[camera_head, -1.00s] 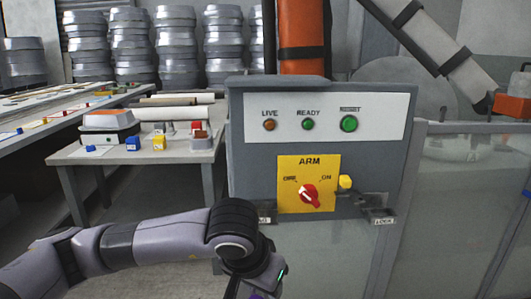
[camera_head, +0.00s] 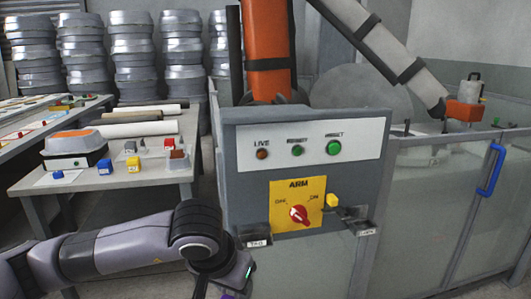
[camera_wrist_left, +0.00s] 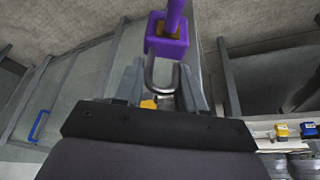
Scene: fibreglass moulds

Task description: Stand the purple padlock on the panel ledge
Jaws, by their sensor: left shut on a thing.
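The purple padlock (camera_wrist_left: 167,44) shows in the left wrist view, its metal shackle between the fingers of my left gripper (camera_wrist_left: 160,88). The gripper is shut on the shackle, with the purple body out beyond the fingertips. In the head view my left gripper is at the bottom edge, mostly cut off, below and left of the panel (camera_head: 240,160); only a sliver of purple shows there. The panel has a small ledge marked LOCK (camera_head: 366,233) at its lower right and one marked TAG (camera_head: 257,243) at its lower left. My right gripper is out of view.
A red rotary switch (camera_head: 299,215) on a yellow ARM plate and a yellow block (camera_head: 332,200) stick out between the ledges. A glazed fence with a blue handle (camera_head: 491,170) stands right. A grey table (camera_head: 120,184) with small items stands left.

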